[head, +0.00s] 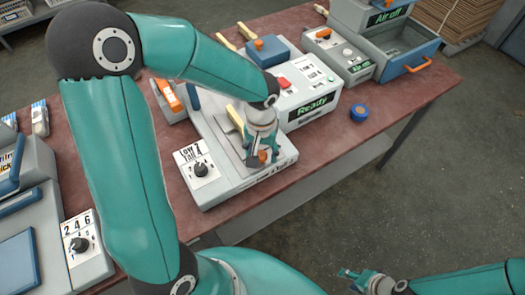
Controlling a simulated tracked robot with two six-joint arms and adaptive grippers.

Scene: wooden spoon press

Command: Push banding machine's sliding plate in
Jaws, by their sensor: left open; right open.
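My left arm reaches in from the left over a grey machine (225,185) with a low/full dial. My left gripper (260,154) is open and points down at this machine's top, around or just above an orange knob (263,157). I cannot tell whether the fingers touch the knob. The gripper and arm hide much of the machine's top, and I cannot clearly make out the sliding plate. My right gripper (350,274) is open and empty, low at the bottom right, away from the table over the floor.
Behind stands a machine with a green "Ready" display (313,106) and a red button. A grey unit with an open blue-fronted drawer (413,57) is at the back right. A blue roll (358,112) lies on the reddish table (385,97). Another dial machine (90,255) stands at left.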

